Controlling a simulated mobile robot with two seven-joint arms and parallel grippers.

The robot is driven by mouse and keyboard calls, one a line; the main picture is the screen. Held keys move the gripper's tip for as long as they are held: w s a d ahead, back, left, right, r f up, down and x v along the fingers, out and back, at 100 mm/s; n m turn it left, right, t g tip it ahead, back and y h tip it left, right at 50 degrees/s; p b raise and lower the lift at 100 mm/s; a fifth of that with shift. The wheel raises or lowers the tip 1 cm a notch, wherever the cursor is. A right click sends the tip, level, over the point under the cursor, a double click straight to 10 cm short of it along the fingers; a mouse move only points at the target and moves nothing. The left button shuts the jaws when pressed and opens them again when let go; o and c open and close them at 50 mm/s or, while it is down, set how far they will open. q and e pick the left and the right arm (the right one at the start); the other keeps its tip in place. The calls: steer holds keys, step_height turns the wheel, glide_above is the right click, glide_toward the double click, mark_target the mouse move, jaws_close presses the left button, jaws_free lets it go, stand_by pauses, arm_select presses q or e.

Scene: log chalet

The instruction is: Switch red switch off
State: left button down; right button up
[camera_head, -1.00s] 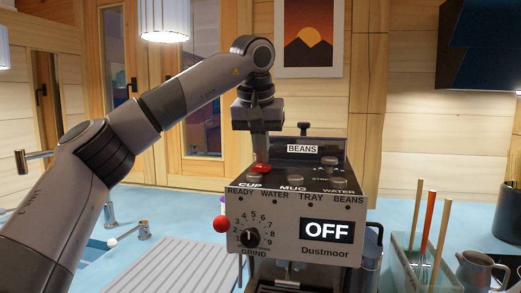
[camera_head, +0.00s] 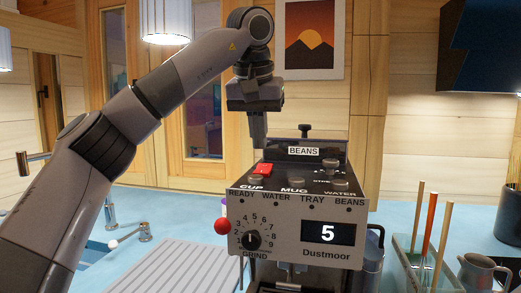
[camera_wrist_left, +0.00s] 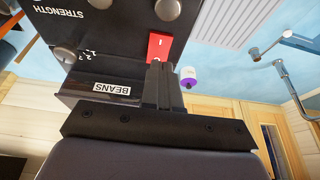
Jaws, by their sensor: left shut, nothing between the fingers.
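The red switch (camera_head: 262,169) is a small rocker on the top left of the coffee machine (camera_head: 290,218). The machine's display (camera_head: 327,233) reads "5". My left gripper (camera_head: 259,146) is shut and empty, pointing down just behind and above the red switch. In the wrist view the shut fingers (camera_wrist_left: 160,66) are close to the red switch (camera_wrist_left: 158,47), which shows white marks. I cannot tell from this view whether they touch it. My right gripper is out of view.
Metal knobs (camera_head: 292,182) stand on the machine's top, and the BEANS hopper (camera_head: 305,150) rises behind. A red ball knob (camera_head: 222,226) sticks out at its left. A container with wooden sticks (camera_head: 424,262) stands at the right. The ribbed drainboard (camera_head: 150,268) at the left is clear.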

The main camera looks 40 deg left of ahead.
arm_select(q)
steer(key=v, duration=0.2)
steer(key=shift+s+r+p, duration=0.1)
steer(key=shift+r+p, duration=0.2)
steer(key=shift+p, duration=0.1)
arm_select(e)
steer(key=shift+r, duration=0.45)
arm_select(q)
steer(key=shift+r, duration=0.1)
